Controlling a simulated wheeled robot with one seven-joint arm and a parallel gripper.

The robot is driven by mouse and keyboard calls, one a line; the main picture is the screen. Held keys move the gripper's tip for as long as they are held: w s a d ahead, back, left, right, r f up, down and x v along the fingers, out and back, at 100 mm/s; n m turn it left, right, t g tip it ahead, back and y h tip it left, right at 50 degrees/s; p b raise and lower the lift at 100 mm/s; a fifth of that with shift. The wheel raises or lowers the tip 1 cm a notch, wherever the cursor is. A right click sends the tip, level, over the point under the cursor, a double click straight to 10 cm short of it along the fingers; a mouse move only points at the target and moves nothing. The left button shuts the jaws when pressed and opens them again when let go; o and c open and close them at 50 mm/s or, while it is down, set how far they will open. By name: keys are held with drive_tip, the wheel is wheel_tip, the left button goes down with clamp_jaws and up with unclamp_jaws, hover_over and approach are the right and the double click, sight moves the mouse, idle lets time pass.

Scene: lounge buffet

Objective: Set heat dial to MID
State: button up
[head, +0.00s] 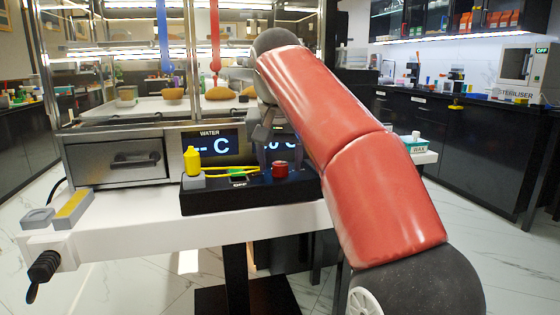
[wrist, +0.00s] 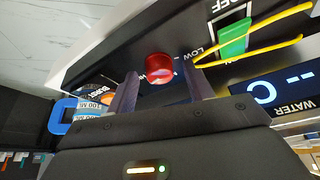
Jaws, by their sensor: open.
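The red dial (head: 280,169) stands on the sloping black control panel (head: 230,196), at its right part in the head view. In the wrist view the dial (wrist: 159,68) lies between my two fingers, with a small pale mark on its lower side. A "LOW" label (wrist: 205,53) is printed to the right of it; I cannot read a MID label. My gripper (head: 268,150) is open, its fingers on either side of the dial in the wrist view. I cannot tell whether they touch it. My arm hides part of the panel's right side.
A green switch (wrist: 234,36) marked OFF sits beside the dial, with a yellow loop (wrist: 265,45) around it. A yellow bottle-shaped piece (head: 192,160) stands at the panel's left. The WATER display (head: 210,146) is behind. The white counter (head: 130,228) has bare room at left.

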drive_tip(key=c, duration=1)
drive_tip(key=shift+o, duration=0.2)
drive_tip(key=shift+r+n, duration=0.1)
drive_tip(key=shift+n, duration=0.2)
drive_tip(key=n+y+p, duration=0.1)
drive_tip(key=n+p, duration=0.1)
drive_tip(key=shift+d+r+n, duration=0.1)
drive_tip(key=shift+d+n, duration=0.05)
drive_tip(key=shift+n, duration=0.15)
drive_tip(key=n+y+p, duration=0.1)
drive_tip(key=n, duration=0.1)
drive_tip(key=n+p, duration=0.2)
drive_tip(key=shift+d+g+y, duration=0.15)
drive_tip(key=shift+g+y, duration=0.25)
drive_tip(key=n, duration=0.2)
drive_tip(key=n+g+y, duration=0.1)
drive_tip(key=n, duration=0.1)
drive_tip(key=shift+w+n+p, duration=0.2)
drive_tip(key=shift+n+p, duration=0.1)
drive_tip(key=shift+n, duration=0.1)
drive_tip(key=shift+n+g+y, duration=0.4)
drive_tip(key=shift+n+g, duration=0.3)
drive_tip(key=shift+n, duration=0.7)
